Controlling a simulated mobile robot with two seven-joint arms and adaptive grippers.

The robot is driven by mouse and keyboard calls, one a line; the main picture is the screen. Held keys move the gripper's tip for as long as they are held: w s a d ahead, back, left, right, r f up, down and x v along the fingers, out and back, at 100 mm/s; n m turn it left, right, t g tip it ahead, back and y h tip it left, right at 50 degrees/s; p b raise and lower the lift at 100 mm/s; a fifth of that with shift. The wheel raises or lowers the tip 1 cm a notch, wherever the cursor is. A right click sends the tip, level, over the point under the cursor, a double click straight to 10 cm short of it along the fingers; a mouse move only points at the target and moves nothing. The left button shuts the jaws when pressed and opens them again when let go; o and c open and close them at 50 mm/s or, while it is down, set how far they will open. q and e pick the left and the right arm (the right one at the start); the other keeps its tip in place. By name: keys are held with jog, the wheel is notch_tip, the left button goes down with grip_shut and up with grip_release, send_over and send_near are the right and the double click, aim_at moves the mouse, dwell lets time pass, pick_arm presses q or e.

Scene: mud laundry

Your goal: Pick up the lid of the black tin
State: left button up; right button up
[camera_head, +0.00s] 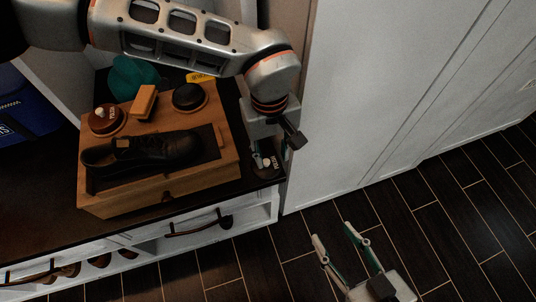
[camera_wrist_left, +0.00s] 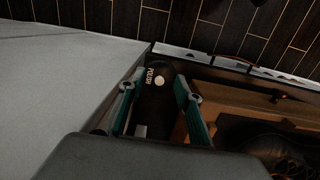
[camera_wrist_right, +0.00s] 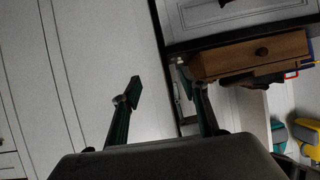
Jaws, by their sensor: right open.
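A dark round lid (camera_head: 270,166) with white "POLISH" lettering and a pale dot lies on the dark bench top, right of the wooden box. My left gripper (camera_head: 270,147) is above it, pointing down. In the left wrist view the lid (camera_wrist_left: 158,82) shows between the two spread fingers (camera_wrist_left: 158,88); contact cannot be made out. A black tin (camera_head: 188,97) without lettering on top stands on the wooden box (camera_head: 160,190). My right gripper (camera_head: 341,244) is open and empty over the floor; its fingers also show in the right wrist view (camera_wrist_right: 165,85).
A black shoe (camera_head: 140,150), a brown polish tin (camera_head: 106,119), a wooden brush (camera_head: 144,102) and a teal item (camera_head: 132,75) are on or behind the box. A pale wall panel (camera_head: 350,90) stands close to the right of the bench. The floor in front is clear.

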aim_at(266, 161)
pick_arm(q)
jog(key=shift+w+a+f, duration=0.2)
jog(key=shift+w+a, duration=0.45)
jog(key=shift+w, duration=0.25)
notch_tip(266, 161, down, 2)
jog(key=shift+f+b, duration=0.2)
jog(key=shift+b, duration=0.35)
jog(key=f, duration=0.1)
jog(key=f+b, duration=0.1)
jog(key=f, duration=0.1)
jog(key=f+b, duration=0.1)
jog(key=shift+w+f, duration=0.2)
jog(key=shift+w, duration=0.15)
jog(key=shift+w+f, duration=0.1)
jog(key=shift+f, duration=0.2)
jog(key=shift+w+r, duration=0.1)
jog(key=shift+r, duration=0.1)
jog(key=c, duration=0.9)
pick_arm(e)
jog(key=a+m, duration=0.1)
jog(key=a, duration=0.1)
jog(key=a+m, duration=0.1)
jog(key=shift+s+a+f+m+y, duration=0.15)
jog(key=shift+s+a+m+y, duration=0.15)
jog(key=shift+y, duration=0.1)
